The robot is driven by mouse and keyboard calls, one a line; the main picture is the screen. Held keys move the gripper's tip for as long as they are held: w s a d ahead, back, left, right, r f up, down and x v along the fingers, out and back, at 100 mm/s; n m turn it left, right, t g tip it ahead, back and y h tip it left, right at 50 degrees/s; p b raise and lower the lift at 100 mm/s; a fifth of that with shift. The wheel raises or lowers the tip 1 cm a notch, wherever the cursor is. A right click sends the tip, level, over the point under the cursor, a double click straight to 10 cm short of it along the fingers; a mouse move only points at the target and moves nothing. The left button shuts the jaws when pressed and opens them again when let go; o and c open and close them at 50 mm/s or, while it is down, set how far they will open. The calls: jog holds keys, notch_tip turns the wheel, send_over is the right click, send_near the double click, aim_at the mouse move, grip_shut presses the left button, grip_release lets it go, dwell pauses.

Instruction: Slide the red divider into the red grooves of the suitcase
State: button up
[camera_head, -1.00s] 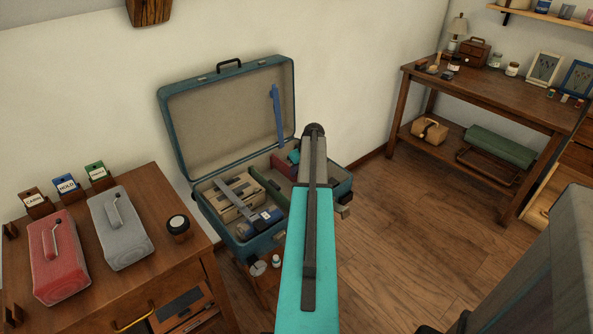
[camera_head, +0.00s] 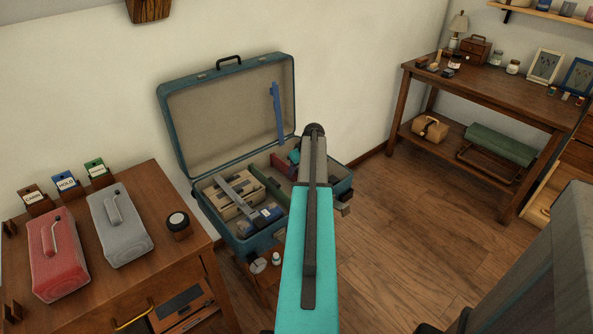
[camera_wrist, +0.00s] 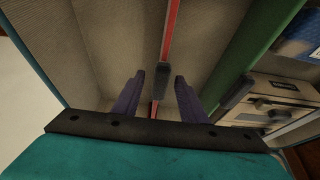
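The teal suitcase (camera_head: 174,130) stands open against the wall. The red divider (camera_wrist: 172,30) shows edge-on as a thin red strip in the wrist view, with a dark tab near its middle. In the head view the divider (camera_head: 281,166) stands inside the suitcase, right of a green divider (camera_head: 268,184). My gripper (camera_wrist: 160,80) is over the suitcase interior. Its two purple fingers are apart, one on each side of the strip and tab, with gaps showing. My arm hides most of the gripper in the head view. I cannot make out the red grooves.
A blue strip (camera_head: 277,112) is on the lid's inside. A beige cassette-like box (camera_wrist: 272,105) and blue item (camera_head: 262,217) lie left of the green divider. A wooden cabinet (camera_head: 165,262) stands at left; a wooden table (camera_head: 490,88) stands at right. Floor between is open.

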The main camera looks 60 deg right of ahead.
jog(key=v, duration=1.3)
jog(key=shift+r, duration=0.35)
jog(key=shift+s, duration=0.1)
dwell(0.8)
